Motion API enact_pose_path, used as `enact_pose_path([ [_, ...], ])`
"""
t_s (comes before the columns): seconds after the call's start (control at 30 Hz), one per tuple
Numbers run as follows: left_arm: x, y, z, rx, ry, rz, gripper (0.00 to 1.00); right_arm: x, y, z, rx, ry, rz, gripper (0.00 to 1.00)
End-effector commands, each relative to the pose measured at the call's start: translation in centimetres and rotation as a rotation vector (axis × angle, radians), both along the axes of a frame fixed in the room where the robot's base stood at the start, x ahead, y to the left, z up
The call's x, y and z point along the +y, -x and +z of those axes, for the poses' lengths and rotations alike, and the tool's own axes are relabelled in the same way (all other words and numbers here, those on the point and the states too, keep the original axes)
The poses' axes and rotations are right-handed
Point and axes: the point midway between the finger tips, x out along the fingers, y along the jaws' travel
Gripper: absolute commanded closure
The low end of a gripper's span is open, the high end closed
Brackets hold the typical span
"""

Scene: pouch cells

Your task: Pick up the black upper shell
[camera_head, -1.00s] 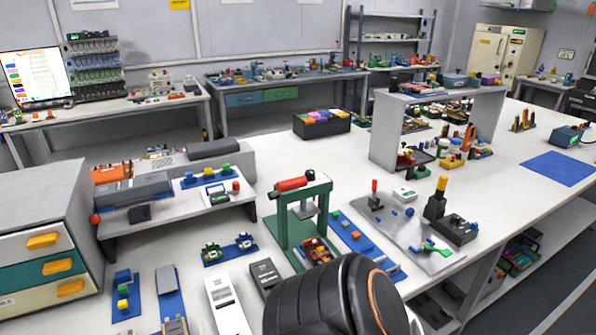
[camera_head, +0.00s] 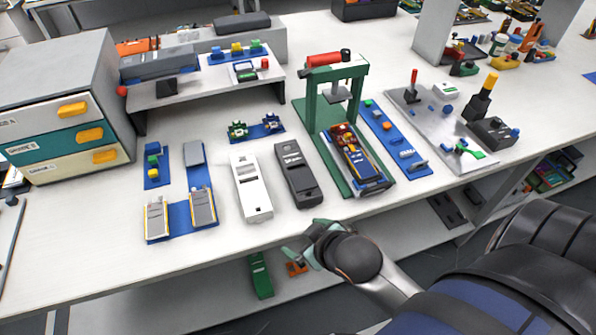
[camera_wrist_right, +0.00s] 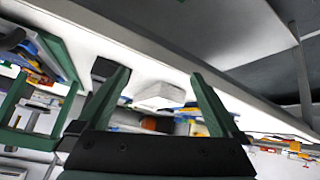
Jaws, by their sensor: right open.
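The black upper shell (camera_head: 298,175) lies flat on the white table, a long dark piece with a small window near one end. A white shell (camera_head: 250,187) lies just to its left, apart from it. My right gripper (camera_head: 303,243) is at the table's front edge, nearer the camera than the black shell and apart from it. In the right wrist view my right gripper (camera_wrist_right: 160,82) has its two green fingers spread wide with nothing held between them. I cannot pick out the black shell for sure in that view. My left gripper is not in view.
A green press (camera_head: 338,95) with a loaded fixture stands right of the shell. A blue mat (camera_head: 182,213) with flat cells lies to the left. A grey raised shelf (camera_head: 205,88) stands behind. The table's front edge (camera_head: 200,252) is close to my gripper.

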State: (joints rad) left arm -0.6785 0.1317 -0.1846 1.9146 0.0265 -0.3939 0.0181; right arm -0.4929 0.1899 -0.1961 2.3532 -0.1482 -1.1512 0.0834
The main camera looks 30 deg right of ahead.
Motion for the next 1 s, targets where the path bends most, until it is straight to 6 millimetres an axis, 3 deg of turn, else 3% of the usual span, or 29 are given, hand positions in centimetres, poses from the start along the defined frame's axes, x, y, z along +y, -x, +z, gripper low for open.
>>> enact_pose_path([
  [0.17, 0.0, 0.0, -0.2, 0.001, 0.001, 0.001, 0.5, -0.6, -5.6, 7.1, -0.284, 0.099, 0.012, 0.0],
  [0.37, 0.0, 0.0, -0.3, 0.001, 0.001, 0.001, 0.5, 1.4, -10.6, 17.0, -0.701, 0.19, 0.113, 0.0],
  [0.53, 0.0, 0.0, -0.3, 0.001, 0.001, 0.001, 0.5, 6.6, -11.8, 26.2, -1.113, 0.274, 0.341, 0.0],
  [0.6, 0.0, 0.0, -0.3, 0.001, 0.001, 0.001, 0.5, 10.0, -10.9, 29.4, -1.292, 0.321, 0.505, 0.0],
  [0.67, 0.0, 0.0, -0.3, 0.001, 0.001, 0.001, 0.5, 13.1, -9.4, 31.1, -1.425, 0.369, 0.678, 0.0],
  [0.77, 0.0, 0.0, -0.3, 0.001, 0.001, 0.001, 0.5, 17.7, -6.4, 31.2, -1.57, 0.464, 1.007, 0.0],
  [0.83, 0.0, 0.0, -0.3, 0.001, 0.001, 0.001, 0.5, 20.0, -4.5, 29.3, -1.605, 0.547, 1.262, 0.0],
  [0.93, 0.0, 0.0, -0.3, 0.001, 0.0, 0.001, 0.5, 21.2, -2.9, 24.6, -1.54, 0.696, 1.634, 0.0],
  [1.0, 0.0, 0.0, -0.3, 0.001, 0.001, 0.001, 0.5, 20.2, -2.7, 20.5, -1.407, 0.814, 1.881, 0.0],
])
